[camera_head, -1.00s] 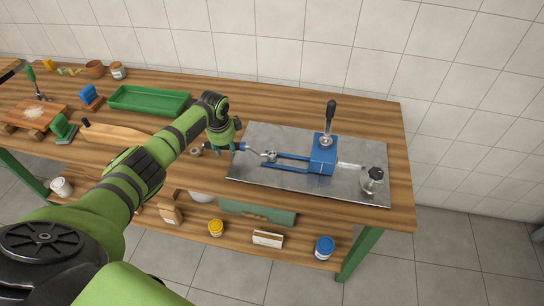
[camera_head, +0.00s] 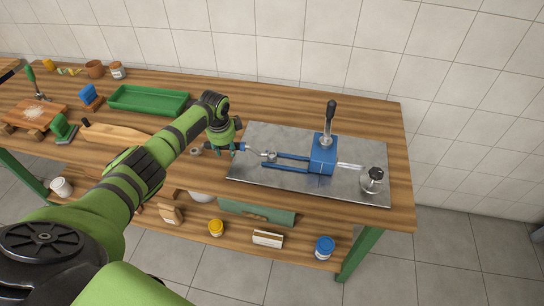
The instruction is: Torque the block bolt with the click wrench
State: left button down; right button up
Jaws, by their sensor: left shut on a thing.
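My left gripper (camera_head: 225,148) is at the left edge of a steel plate (camera_head: 345,192) on the bench. Two blue bars (camera_head: 285,166) run from there to a blue block (camera_head: 323,153) with an upright black-handled lever (camera_head: 330,112). The gripper's fingertips are small and partly hidden. My right gripper is not in view.
A black-knobbed clamp (camera_head: 374,176) stands at the plate's right. Jars and boxes stand on the lower shelf.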

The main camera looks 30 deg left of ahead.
pick_arm(q)
jog(key=shift+r, duration=0.4)
jog(key=shift+r+p, duration=1.6)
jog(key=shift+p, duration=0.2)
jog(key=shift+w+d, duration=0.1)
jog(key=shift+w, duration=0.05)
